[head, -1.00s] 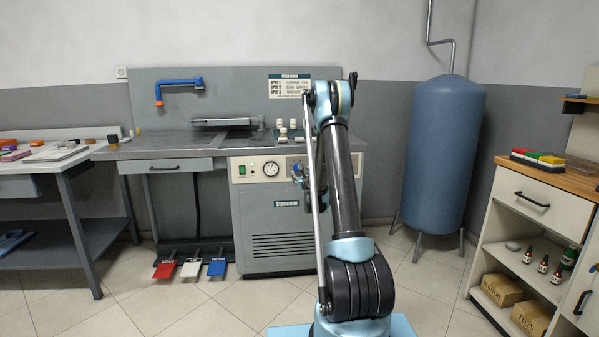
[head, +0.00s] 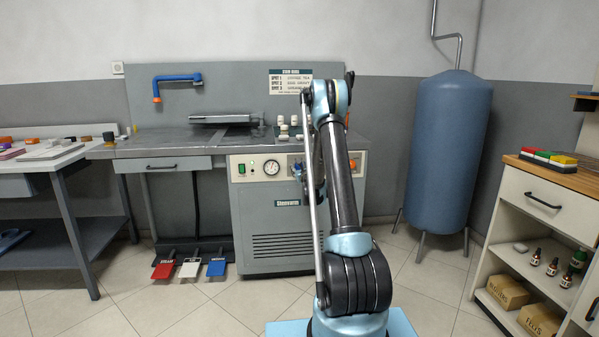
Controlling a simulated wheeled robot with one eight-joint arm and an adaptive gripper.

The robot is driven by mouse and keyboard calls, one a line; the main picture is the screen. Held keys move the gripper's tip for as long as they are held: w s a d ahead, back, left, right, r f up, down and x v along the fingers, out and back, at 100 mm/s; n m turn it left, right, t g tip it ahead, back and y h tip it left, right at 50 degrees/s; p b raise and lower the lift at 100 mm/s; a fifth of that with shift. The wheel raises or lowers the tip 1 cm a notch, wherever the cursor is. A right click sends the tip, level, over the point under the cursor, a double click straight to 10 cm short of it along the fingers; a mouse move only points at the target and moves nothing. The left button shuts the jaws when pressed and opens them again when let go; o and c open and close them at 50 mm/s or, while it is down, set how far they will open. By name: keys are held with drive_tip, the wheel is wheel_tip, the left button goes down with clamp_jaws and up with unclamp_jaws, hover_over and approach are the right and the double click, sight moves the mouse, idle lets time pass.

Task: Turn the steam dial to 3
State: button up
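The steam press cabinet (head: 285,230) stands ahead with a cream control panel on its front. The panel carries a green switch (head: 241,169) and a round white gauge (head: 271,167). My gripper (head: 299,170) hangs low in front of the panel, right of the gauge, partly behind my own arm. It is small and overlaps the panel, so I cannot tell whether it is open or touching anything. A guide sign (head: 290,82) on the backboard lists several spot lines.
A blue tank (head: 448,150) stands right of the cabinet. Red (head: 163,270), white (head: 189,268) and blue (head: 216,268) pedals lie on the floor at left. A side table (head: 50,165) is far left and a wooden-topped cabinet (head: 545,205) far right. Floor before the press is clear.

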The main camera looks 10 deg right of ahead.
drive_tip(key=c, duration=0.6)
drive_tip(key=shift+m, duration=0.8)
drive_tip(key=shift+c, duration=0.2)
drive_tip(key=o, duration=1.1)
drive_tip(key=shift+c, duration=0.2)
drive_tip(key=shift+s, duration=0.15)
drive_tip(key=s+d, duration=0.1)
drive_tip(key=s, duration=1)
drive_tip(key=shift+s+f, duration=0.15)
drive_tip(key=shift+s, duration=0.2)
